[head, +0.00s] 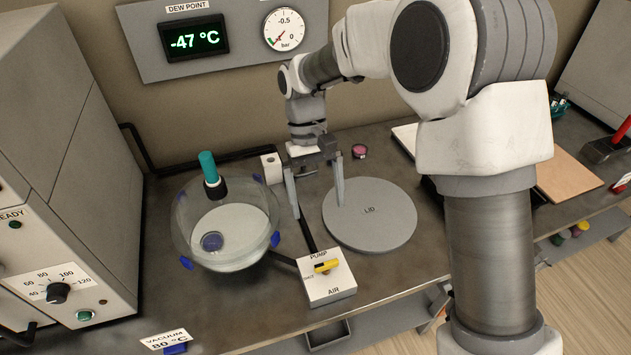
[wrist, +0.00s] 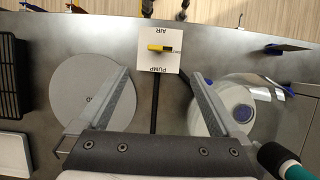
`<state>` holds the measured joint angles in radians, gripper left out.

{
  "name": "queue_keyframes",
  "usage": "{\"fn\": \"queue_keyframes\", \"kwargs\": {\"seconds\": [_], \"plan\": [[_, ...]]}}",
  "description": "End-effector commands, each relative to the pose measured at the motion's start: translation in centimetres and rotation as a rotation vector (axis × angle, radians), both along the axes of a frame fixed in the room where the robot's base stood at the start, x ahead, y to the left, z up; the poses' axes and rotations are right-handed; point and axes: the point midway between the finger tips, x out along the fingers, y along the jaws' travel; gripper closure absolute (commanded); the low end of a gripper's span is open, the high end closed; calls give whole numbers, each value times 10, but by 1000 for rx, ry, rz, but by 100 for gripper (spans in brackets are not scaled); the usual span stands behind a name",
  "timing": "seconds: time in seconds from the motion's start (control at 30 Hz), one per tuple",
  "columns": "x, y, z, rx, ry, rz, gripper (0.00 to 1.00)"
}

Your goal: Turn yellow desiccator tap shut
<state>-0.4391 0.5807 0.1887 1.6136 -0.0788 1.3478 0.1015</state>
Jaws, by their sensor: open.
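The yellow tap (head: 326,266) sits on a white block (head: 330,287) marked PUMP and AIR at the front of the bench. Its handle lies crosswise, between the two words; a small label at its dark end is too small to read. In the wrist view the yellow tap (wrist: 158,48) is beyond my fingertips. The clear round desiccator (head: 225,222), with blue clips and a teal-topped fitting, stands left of the block. My gripper (head: 318,208) is open and empty, pointing down behind the block and apart from the tap. It also shows in the wrist view (wrist: 160,74).
A grey disc marked LID (head: 370,213) lies right of my gripper. Dark tubing (head: 304,232) runs from the block. An oven-like cabinet (head: 60,240) stands at the left. The back panel holds a -47 °C display (head: 194,38) and a dial gauge (head: 284,30).

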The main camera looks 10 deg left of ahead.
Motion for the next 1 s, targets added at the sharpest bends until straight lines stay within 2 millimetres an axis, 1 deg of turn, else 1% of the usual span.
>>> {"fn": "queue_keyframes", "kwargs": {"seconds": [0.03, 0.1, 0.2, 0.33, 0.83, 0.93, 1.0], "plan": [[3, 2, 9, 2, -2, 1, 0], [6, 4, 17, 1, -2, 1, 0], [9, 6, 25, 1, -1, 1, 0], [10, 7, 30, 0, 0, 1, 0], [10, 5, 31, 1, -3, -1, 0], [11, -1, 39, 9, -22, -12, 0], [11, -10, 49, 18, -49, -26, 0]]}}
